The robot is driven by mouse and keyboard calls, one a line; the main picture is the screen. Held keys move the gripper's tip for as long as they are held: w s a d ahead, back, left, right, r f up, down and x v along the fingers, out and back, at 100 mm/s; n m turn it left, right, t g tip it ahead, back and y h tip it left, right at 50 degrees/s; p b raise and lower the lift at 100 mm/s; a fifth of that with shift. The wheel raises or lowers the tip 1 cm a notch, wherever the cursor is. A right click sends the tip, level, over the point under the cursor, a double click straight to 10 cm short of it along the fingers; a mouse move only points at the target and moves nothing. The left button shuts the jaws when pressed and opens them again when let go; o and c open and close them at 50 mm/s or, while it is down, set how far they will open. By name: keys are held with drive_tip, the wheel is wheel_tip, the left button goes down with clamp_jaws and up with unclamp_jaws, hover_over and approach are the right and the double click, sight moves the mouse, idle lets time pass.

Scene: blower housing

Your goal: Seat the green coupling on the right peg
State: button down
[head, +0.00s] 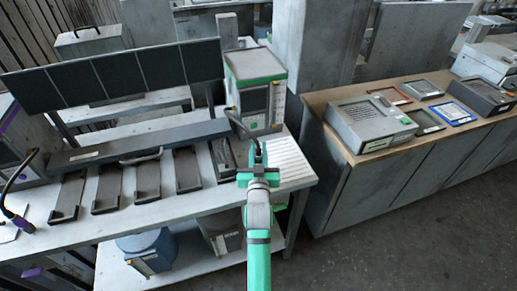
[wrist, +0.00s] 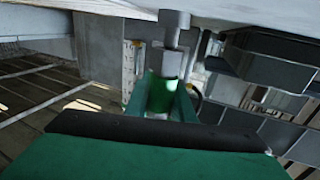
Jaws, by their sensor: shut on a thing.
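My gripper (head: 258,172) is over the right end of the workbench, shut on the green coupling. The green coupling (wrist: 161,94) shows in the wrist view between the fingers, beyond the dark palm edge. A grey stepped cylinder (wrist: 172,32) is in line with it, towards the pale surface at the top of that view. I cannot tell whether this is the right peg or part of the coupling, nor whether they touch. My arm and gripper hide the right peg there.
The workbench (head: 120,222) carries several dark trays (head: 108,187) and a dark panel (head: 115,78) behind. A purple-ended cable (head: 18,220) is far left. A wooden-topped counter (head: 335,92) stands at the right.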

drive_tip(key=shift+f, duration=0.85)
drive_tip(key=c, duration=1.4)
unclamp_jaws()
drive_tip(key=shift+c, duration=0.2)
drive_tip(key=shift+s, duration=0.15)
drive_tip(key=s, duration=1)
drive_tip(key=shift+s, duration=0.3)
